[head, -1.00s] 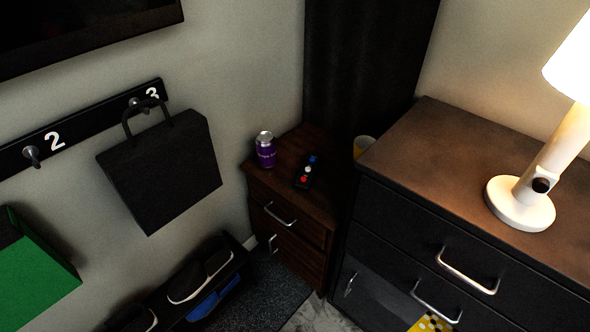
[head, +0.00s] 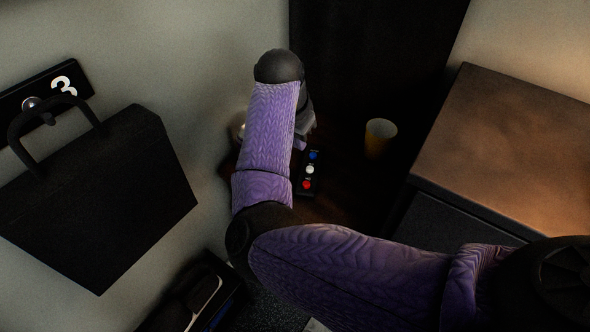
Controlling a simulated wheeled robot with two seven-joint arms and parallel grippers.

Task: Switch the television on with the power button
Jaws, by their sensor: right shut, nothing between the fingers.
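A black remote (head: 309,175) lies on the small dark wooden cabinet (head: 345,178). It has a blue, a white and a red button in a row, with red at the near end. My right arm reaches in from the lower right, over the cabinet. My right gripper (head: 301,142) is shut and empty, partly hidden behind my own forearm, just left of the remote's far end in the picture. I cannot tell whether it touches anything. The television is out of view now. My left gripper is not in view.
A can (head: 238,126) is mostly hidden behind my forearm. A brown-topped dresser (head: 510,130) is at the right. A black bag (head: 100,195) hangs from a wall hook at the left.

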